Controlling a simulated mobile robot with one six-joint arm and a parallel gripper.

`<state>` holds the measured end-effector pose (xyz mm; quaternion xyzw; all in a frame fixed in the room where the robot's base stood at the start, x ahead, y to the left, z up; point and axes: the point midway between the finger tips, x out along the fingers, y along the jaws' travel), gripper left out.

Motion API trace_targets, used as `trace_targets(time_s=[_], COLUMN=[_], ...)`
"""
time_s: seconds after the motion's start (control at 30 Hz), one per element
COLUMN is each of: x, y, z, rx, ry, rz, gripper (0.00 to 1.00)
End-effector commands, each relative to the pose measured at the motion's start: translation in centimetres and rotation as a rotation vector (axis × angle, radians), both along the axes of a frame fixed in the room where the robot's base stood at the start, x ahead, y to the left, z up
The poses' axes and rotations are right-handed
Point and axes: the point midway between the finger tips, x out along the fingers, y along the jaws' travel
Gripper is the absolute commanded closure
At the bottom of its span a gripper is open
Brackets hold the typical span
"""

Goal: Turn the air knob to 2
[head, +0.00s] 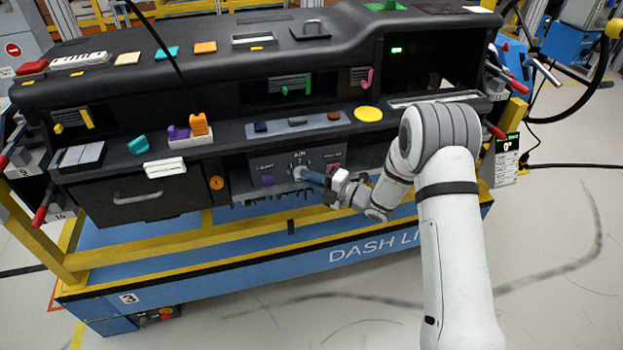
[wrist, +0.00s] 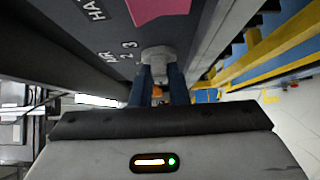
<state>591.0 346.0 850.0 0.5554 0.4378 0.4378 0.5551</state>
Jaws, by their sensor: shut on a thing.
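The air knob (head: 299,173) is a pale grey dial on the dashboard's lower centre panel, under the lettering AIR. In the wrist view the knob (wrist: 157,55) sits between the tips of my two blue fingers, with the figures 2 and 3 printed beside it. My gripper (head: 308,175) reaches in from the right and is shut on the knob; it also shows in the wrist view (wrist: 160,74). The fingers hide part of the dial, and I cannot tell which number the knob points to.
An orange round button (head: 216,183) is farther left. A shelf with small switches (head: 298,123) juts out above. Free floor lies in front.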

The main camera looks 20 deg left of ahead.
Motion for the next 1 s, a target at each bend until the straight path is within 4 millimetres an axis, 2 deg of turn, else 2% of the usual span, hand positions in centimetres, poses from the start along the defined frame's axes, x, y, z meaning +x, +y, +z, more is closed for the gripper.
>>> trace_targets(time_s=[0.07, 0.1, 0.47, 1.0], x=[0.0, 0.1, 0.1, -0.2], y=[0.0, -0.6, 0.1, 0.4], z=[0.0, 0.0, -0.6, -1.7], rx=[0.0, 0.0, 0.059, 0.422], ry=[-0.001, 0.0, 0.031, 0.249], rz=[0.0, -0.002, -0.002, 0.005], gripper=[1.0, 1.0, 1.0, 1.0])
